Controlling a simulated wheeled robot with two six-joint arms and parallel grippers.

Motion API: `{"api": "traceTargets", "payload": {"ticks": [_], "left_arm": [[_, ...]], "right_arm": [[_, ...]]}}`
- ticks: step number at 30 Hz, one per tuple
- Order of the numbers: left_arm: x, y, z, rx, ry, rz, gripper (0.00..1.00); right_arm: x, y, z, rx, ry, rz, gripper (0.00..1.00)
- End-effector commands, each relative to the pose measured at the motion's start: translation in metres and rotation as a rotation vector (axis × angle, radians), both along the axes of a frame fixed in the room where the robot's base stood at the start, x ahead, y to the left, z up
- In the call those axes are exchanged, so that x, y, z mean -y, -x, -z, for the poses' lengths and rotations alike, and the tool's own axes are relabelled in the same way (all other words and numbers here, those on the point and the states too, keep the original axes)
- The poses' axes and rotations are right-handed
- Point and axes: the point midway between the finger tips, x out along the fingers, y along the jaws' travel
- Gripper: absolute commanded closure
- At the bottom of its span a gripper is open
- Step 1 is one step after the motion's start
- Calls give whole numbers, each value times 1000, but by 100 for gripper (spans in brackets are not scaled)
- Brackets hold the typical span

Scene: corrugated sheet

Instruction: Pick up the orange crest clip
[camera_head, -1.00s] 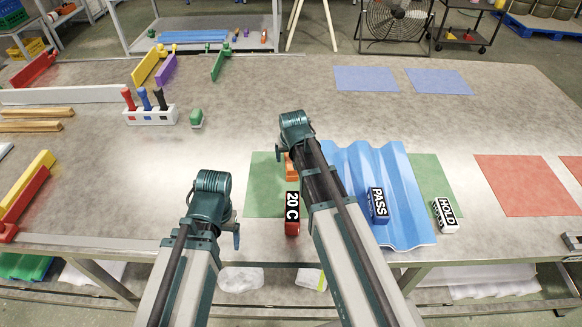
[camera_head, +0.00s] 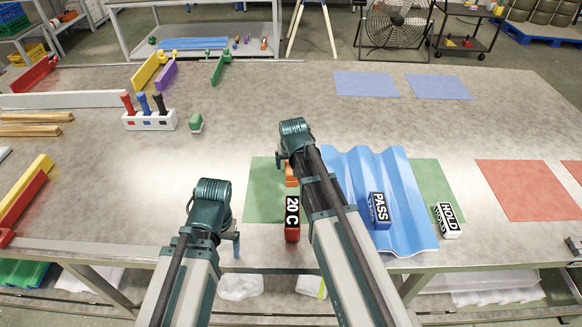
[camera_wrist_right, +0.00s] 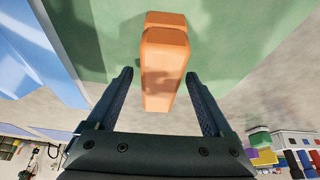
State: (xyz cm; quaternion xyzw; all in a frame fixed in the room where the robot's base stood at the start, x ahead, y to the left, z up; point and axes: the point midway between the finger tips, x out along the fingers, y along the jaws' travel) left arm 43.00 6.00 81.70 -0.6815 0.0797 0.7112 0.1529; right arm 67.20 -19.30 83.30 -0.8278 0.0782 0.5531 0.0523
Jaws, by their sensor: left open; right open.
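The orange crest clip (camera_head: 291,175) lies at the green mat (camera_head: 262,205), left of the blue corrugated sheet (camera_head: 405,190); my right arm partly hides it in the head view. In the right wrist view, the clip (camera_wrist_right: 163,65) is a long orange block between the two fingers of my right gripper (camera_wrist_right: 159,74). The fingers are open, with a gap visible on each side of the clip. My left gripper (camera_head: 236,243) is open near the table's front edge, left of the green mat; its fingers are mostly hidden in the head view.
A red "20 C" block (camera_head: 292,228) stands just in front of the clip. A blue "PASS" block (camera_head: 380,212) sits on the sheet, and a "HOLD" block (camera_head: 447,220) is to its right. The table between the mat and the white marker holder (camera_head: 150,121) is mostly clear.

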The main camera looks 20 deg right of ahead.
Motion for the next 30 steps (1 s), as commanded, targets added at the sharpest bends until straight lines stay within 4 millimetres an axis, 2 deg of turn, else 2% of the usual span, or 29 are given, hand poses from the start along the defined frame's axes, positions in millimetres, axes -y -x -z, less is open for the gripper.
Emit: {"api": "traceTargets", "payload": {"ticks": [4, 18, 30], "left_arm": [[0, 0, 0, 0, 0, 0, 18], [0, 0, 0, 0, 0, 0, 18], [0, 0, -3, 0, 0, 0, 18]], "right_arm": [[0, 0, 0, 0, 0, 0, 15], [0, 0, 0, 0, 0, 0, 100], [0, 0, -3, 0, 0, 0, 100]]}}
